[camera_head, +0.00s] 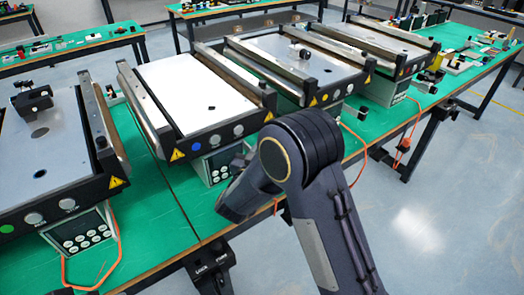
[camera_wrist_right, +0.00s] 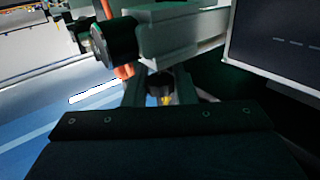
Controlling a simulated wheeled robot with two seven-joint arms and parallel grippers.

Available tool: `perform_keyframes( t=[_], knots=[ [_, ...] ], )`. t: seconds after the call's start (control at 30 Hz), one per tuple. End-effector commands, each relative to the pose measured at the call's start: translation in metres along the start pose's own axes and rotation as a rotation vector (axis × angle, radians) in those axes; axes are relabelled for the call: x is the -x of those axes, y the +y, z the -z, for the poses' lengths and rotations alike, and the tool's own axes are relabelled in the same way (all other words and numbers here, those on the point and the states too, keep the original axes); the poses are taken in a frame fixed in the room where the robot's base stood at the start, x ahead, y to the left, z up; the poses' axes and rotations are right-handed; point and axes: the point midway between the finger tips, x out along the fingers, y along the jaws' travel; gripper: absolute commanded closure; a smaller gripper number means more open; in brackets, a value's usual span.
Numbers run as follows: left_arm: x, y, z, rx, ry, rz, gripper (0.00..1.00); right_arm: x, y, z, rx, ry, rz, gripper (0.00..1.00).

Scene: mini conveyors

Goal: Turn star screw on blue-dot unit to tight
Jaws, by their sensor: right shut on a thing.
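The blue-dot unit (camera_head: 189,88) is the mini conveyor with a white top and a blue dot (camera_head: 196,146) on its black front rail. My right arm reaches in front of its right front corner, and the arm hides the gripper's fingertips in the head view. In the right wrist view, my right gripper (camera_wrist_right: 161,88) is shut on a small dark knob, which looks like the star screw (camera_wrist_right: 160,82). The knob's star shape and how far it is turned cannot be made out. My left gripper is not in view.
A larger black round knob (camera_wrist_right: 115,42) is beside the fingers in the right wrist view. The green-dot unit (camera_head: 60,195) stands to the left and the yellow-dot unit (camera_head: 300,55) to the right. Orange cables hang at the table's front edge.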

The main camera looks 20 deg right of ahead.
Motion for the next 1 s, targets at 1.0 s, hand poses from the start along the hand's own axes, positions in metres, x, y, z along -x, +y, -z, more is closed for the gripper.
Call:
perform_keyframes(
  t=[1.0],
  knots=[
    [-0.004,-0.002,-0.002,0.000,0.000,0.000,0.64,0.014,-0.003,0.000,-0.001,0.000,-0.138,0.69]
  ],
)
